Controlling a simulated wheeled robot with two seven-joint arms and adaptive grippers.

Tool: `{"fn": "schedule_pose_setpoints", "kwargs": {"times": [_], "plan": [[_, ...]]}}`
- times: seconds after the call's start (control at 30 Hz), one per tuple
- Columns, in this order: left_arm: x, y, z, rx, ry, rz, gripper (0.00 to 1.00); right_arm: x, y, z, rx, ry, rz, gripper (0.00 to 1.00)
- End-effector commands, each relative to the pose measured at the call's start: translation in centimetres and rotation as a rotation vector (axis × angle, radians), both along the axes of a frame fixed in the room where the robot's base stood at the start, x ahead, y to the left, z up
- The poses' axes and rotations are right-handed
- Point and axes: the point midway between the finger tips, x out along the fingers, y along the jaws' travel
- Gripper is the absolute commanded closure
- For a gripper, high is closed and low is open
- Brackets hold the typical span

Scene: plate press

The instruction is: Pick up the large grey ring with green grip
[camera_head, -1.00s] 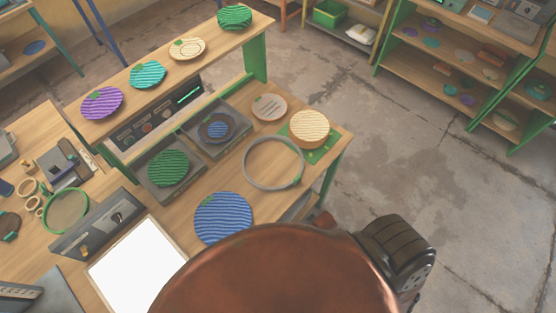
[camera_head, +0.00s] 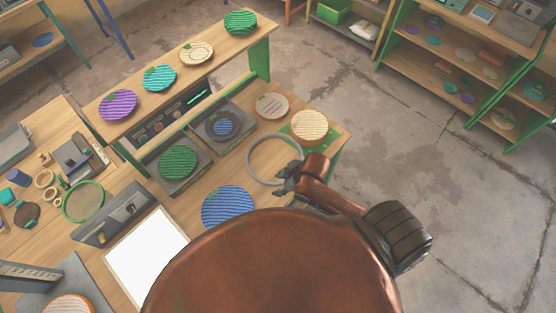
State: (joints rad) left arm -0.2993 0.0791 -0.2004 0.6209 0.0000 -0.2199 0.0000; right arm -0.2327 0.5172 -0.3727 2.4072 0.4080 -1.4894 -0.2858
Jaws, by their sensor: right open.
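The large grey ring (camera_head: 250,172) lies flat on the wooden table, left of and partly behind my right gripper. Its green grip, on the ring's lower right side earlier, is now hidden behind the gripper. My right gripper (camera_head: 283,180) is dark, small in the view and open, at the ring's right edge. I cannot tell whether it touches the ring. My left gripper is not in view.
A cream striped disc (camera_head: 309,125) on a green base stands just beyond the ring. A blue striped plate (camera_head: 228,206) lies below it. A green plate (camera_head: 178,162) sits on a grey press to the left. A raised shelf (camera_head: 180,67) holds several plates.

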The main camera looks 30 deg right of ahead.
Motion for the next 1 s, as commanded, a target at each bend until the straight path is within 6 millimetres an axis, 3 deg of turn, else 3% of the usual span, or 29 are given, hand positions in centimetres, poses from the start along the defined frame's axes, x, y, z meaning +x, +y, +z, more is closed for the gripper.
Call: {"fn": "schedule_pose_setpoints", "kwargs": {"times": [0.2,0.3,0.43,0.7,0.87,1.0], "plan": [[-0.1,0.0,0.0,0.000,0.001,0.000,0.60,2.0,1.9,0.4,-0.100,-0.002,0.444,0.60],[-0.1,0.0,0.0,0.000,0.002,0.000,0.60,2.3,1.0,0.5,-0.152,0.026,0.615,0.60],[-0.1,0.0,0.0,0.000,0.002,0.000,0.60,2.5,-1.8,0.8,-0.217,0.079,0.783,0.60],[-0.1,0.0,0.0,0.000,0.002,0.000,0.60,2.7,-8.1,2.7,-0.289,0.176,0.937,0.60],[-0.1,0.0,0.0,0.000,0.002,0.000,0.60,2.6,-9.4,3.0,-0.294,0.198,0.959,0.60],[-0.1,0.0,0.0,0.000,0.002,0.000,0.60,2.5,-9.4,1.8,-0.292,0.202,0.960,0.60]]}}
